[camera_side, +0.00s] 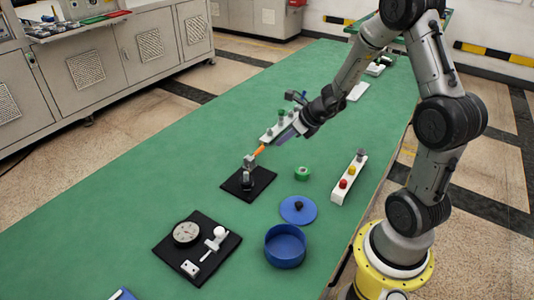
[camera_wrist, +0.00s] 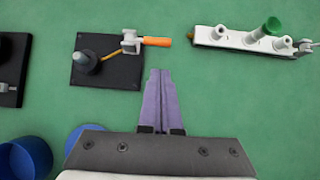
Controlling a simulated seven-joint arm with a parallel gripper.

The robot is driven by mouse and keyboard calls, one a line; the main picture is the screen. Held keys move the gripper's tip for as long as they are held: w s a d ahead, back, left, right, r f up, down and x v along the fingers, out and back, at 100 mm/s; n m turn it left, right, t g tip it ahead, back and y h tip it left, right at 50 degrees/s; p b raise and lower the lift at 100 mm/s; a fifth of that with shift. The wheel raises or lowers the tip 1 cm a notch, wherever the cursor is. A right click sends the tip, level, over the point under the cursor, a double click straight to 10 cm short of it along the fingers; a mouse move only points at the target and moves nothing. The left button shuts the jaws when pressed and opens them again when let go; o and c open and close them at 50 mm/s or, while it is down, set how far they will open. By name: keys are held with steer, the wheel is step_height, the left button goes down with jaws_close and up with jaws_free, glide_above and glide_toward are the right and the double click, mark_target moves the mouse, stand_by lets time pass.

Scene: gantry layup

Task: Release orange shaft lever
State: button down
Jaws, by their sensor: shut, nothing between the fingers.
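The orange lever (camera_side: 260,150) is a short orange handle on a small grey clamp fixture (camera_side: 248,163), which stands on a black square plate (camera_side: 263,180). In the wrist view the orange lever (camera_wrist: 157,42) points right from a pale metal bracket (camera_wrist: 131,42), with a yellowish rod and a dark round post to the left on the black plate (camera_wrist: 105,75). My gripper (camera_side: 283,138) has purple-grey fingers. In the wrist view its fingertips (camera_wrist: 160,72) are together and empty, just below the lever in the picture, with green surface showing between.
A white block with posts and a green knob (camera_wrist: 272,27) lies to the right of the lever. A blue bowl (camera_side: 285,247), blue lid (camera_side: 298,210), green roll (camera_side: 302,173), white button strip (camera_side: 349,178) and black gauge plate (camera_side: 215,256) are on the green table (camera_side: 150,190).

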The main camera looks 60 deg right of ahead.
mark_target(257, 151)
steer(key=x, duration=1)
steer(key=shift+a+r, duration=0.25)
steer(key=shift+r, duration=0.85)
stand_by(0.6)
steer(key=shift+a+r, duration=0.1)
steer(key=shift+r, duration=0.15)
steer(key=shift+a+r, duration=0.55)
steer(key=shift+r, duration=0.1)
steer(key=shift+d+r, duration=0.1)
steer(key=shift+r, duration=0.1)
steer(key=shift+w+r, duration=0.1)
steer(key=shift+r, duration=0.55)
steer(key=shift+r, duration=0.15)
steer(key=s+a+r, duration=0.4)
steer(key=s+a, duration=0.2)
steer(key=shift+s+r, duration=0.2)
steer(key=shift+s, duration=0.05)
